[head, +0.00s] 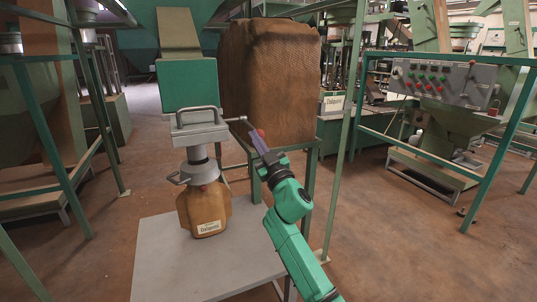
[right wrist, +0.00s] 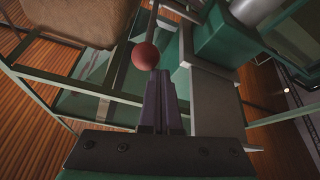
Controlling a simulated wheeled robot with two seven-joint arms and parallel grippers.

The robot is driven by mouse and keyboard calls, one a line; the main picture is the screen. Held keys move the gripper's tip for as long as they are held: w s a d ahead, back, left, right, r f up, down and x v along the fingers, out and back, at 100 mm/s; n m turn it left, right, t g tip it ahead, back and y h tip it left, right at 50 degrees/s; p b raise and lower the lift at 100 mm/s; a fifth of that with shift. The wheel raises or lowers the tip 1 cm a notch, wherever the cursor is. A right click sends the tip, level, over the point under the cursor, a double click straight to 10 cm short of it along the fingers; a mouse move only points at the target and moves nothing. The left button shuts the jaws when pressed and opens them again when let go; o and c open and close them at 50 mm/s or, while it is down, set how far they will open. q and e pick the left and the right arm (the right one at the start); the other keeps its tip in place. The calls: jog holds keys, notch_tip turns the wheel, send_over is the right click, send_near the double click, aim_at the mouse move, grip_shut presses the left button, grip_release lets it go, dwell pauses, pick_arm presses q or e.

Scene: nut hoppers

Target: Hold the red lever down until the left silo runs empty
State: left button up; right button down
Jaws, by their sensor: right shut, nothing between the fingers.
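The red ball knob of the lever (head: 261,133) sits to the right of the grey dispensing head (head: 198,128), below a green hopper box (head: 187,84). My right gripper (head: 258,143) is shut and empty, with its tips right by the knob. In the right wrist view the knob (right wrist: 145,56) shows just beyond the shut fingertips (right wrist: 158,76), a little to the left. I cannot tell whether they touch. A brown bag (head: 204,211) with a white label hangs or stands under the spout. The inside of the silo is hidden. My left gripper is not in view.
A grey table (head: 160,262) is under the bag. A large brown sack (head: 271,80) stands behind the lever in a green frame. Green posts and rails (head: 345,130) stand to the right. A grey control panel (head: 444,83) is farther right. Brown floor is open at right.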

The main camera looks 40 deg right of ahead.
jog(key=v, duration=0.8)
jog(key=shift+s, duration=0.35)
jog(key=shift+f, duration=0.2)
